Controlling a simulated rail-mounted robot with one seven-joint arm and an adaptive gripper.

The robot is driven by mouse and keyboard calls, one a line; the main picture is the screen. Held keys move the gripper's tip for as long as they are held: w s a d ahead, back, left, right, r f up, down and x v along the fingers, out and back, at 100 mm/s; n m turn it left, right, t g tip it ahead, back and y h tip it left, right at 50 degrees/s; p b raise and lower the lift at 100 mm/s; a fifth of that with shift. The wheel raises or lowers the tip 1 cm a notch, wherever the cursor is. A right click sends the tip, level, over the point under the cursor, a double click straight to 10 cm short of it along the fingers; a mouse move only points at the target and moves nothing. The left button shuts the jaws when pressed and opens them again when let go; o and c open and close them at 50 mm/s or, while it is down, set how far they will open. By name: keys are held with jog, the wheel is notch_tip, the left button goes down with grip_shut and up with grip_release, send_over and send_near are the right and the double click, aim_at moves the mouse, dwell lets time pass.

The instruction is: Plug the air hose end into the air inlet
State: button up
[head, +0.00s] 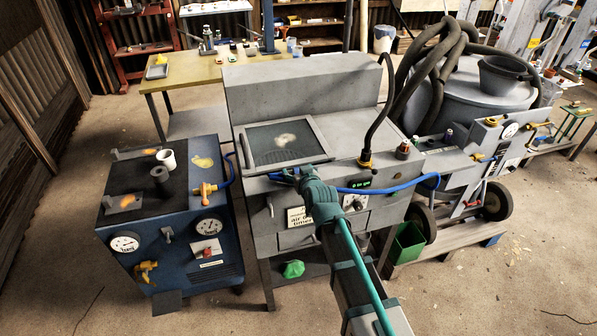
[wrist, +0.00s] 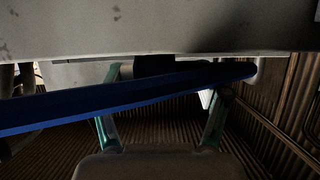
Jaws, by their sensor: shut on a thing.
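The blue air hose (head: 385,188) runs from the right side of the grey bench machine (head: 300,88), across its front, to my gripper (head: 292,174). My gripper is shut on the hose near its left end, close to the machine's front top edge. In the wrist view the hose (wrist: 60,108) crosses between the green-edged fingers of my gripper (wrist: 165,85), just below a pale grey surface (wrist: 150,28). A dark part (wrist: 152,64) shows behind the hose. A label (head: 298,216) sits on the machine's front below my gripper; its text is not clear. I cannot make out the air inlet.
A blue cart (head: 170,225) with gauges and yellow valves stands at the left. A black bent pipe (head: 378,115) rises from the machine's right part. A large grey tank (head: 465,100) and a wheeled unit (head: 470,170) stand at the right. The front floor is clear.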

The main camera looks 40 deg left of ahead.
jog(key=shift+f+b, duration=0.2)
jog(key=shift+b, duration=0.1)
jog(key=o, duration=1.2)
jog(key=shift+r+p, duration=0.15)
jog(key=shift+p, duration=0.5)
